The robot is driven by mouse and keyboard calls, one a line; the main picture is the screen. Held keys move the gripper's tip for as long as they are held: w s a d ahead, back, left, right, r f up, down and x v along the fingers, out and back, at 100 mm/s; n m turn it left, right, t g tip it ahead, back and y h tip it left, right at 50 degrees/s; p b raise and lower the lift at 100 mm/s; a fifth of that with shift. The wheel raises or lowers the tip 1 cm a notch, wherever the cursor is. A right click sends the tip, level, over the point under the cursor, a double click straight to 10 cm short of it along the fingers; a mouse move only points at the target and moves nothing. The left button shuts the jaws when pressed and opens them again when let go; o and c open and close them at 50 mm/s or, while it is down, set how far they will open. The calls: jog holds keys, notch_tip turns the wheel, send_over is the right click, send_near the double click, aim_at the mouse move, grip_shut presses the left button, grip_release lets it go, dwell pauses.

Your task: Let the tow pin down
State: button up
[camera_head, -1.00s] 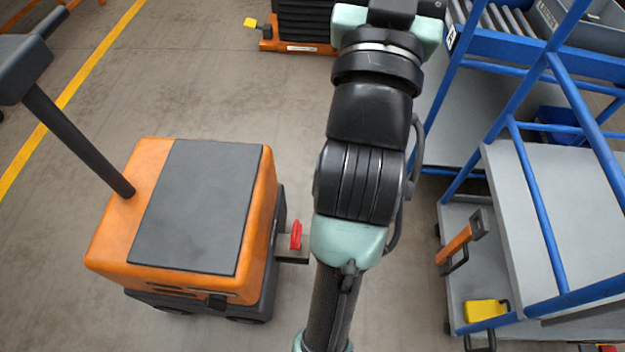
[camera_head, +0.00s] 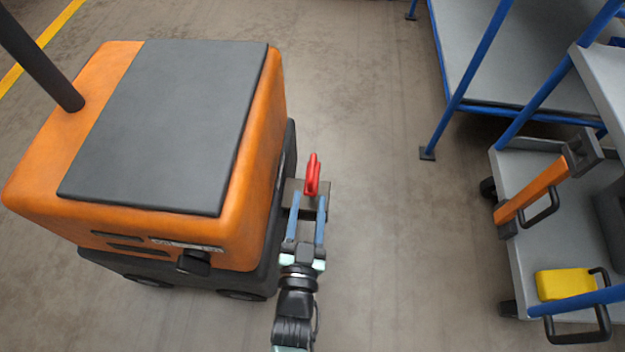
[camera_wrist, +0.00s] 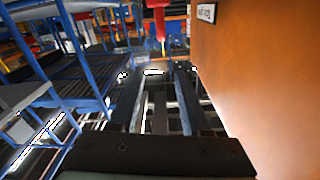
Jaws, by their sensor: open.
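The tow pin, with its red handle (camera_head: 312,175), stands upright at the dark hitch (camera_head: 291,187) on the side of the orange tug (camera_head: 235,215). In the wrist view the red pin (camera_wrist: 158,18) is at top centre, with a thin yellow part below it. My gripper (camera_head: 308,200) is open, low beside the tug, its two blue-grey fingers pointing at the hitch. The pin is just beyond the fingertips, roughly in line with the gap. In the wrist view the gripper (camera_wrist: 159,78) shows nothing clearly held. I cannot tell how deep the pin sits.
The tug's orange side (camera_wrist: 245,80) is close on the right in the wrist view. A blue-framed cart (camera_head: 500,175) stands at the right, carrying an orange bar (camera_head: 530,195) and a yellow block (camera_head: 563,284). The floor between tug and cart is clear.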

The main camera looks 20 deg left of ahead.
aim_at(314, 155)
jog(key=w+a+f+b, duration=0.1)
jog(key=w, duration=0.2)
jog(key=w+a+f+b, duration=0.1)
jog(key=w+b, duration=0.1)
jog(key=w, duration=0.2)
jog(key=w+a+f+b, duration=0.1)
jog(key=w+b, duration=0.1)
jog(key=w, duration=0.1)
jog(key=shift+w+a+f, duration=0.15)
jog(key=shift+w+a, duration=0.15)
jog(key=shift+w, duration=0.1)
grip_shut()
jog(key=shift+s+a, duration=0.1)
dwell(1.1)
